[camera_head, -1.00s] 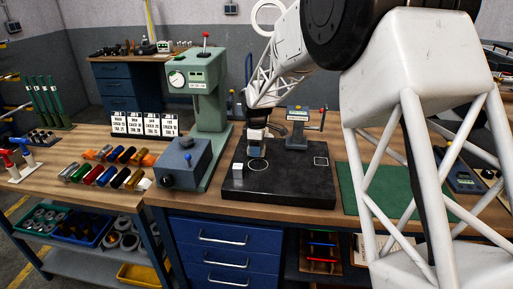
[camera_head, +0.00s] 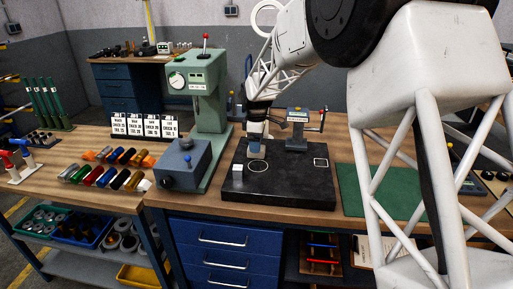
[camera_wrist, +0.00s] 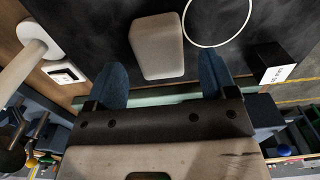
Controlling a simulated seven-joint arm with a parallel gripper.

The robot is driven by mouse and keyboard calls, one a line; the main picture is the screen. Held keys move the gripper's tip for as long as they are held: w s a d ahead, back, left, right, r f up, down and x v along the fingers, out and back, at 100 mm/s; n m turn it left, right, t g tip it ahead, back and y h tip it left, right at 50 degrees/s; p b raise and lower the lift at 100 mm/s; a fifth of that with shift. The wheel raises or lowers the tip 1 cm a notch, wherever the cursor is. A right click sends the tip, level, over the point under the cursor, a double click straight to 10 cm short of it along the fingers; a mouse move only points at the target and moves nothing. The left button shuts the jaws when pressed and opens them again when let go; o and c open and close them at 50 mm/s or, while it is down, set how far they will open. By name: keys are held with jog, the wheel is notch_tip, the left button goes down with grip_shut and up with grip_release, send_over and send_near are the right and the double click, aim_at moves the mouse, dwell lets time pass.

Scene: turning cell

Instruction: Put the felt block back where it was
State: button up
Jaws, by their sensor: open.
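A pale grey-beige block (camera_wrist: 157,47), which I take as the felt block, shows in the wrist view over the dark plate (camera_head: 300,190). It lies beside a white circle drawn on the plate. My gripper (camera_wrist: 165,75) is open, with its blue fingers on either side of the block's near end and gaps between. In the head view my gripper (camera_head: 257,150) is low over the plate, just behind the circle, and hides most of the block. I cannot tell whether the block touches the plate.
A small labelled block (camera_wrist: 275,62) stands by the circle; a white square is drawn farther right. A gauge stand (camera_head: 297,130) is behind on the plate. The green press (camera_head: 207,110) and grey box (camera_head: 183,163) stand left. A green mat (camera_head: 380,190) lies right.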

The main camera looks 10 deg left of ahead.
notch_tip(320, 180, up, 9)
dwell(0.4)
dwell(0.8)
jog(key=s+d+r+m+t, duration=0.1)
jog(key=s+d+r+m, duration=0.35)
jog(key=s+d, duration=0.6)
jog(key=s+d+r+m, duration=0.4)
jog(key=s+d+m, duration=0.1)
jog(key=s+d, duration=0.6)
jog(key=s+d+f+m, duration=0.2)
jog(key=s+d+m, duration=0.1)
jog(key=s, duration=0.6)
jog(key=s+d+f+m+t, duration=0.1)
jog(key=s+d+f+m, duration=0.1)
jog(key=s, duration=0.7)
jog(key=s+d+f+m, duration=0.2)
jog(key=s+d+m, duration=0.1)
jog(key=s, duration=0.6)
jog(key=shift+s+d+f+m+t, duration=0.3)
jog(key=shift+s+d+m, duration=0.1)
jog(key=shift+d, duration=0.3)
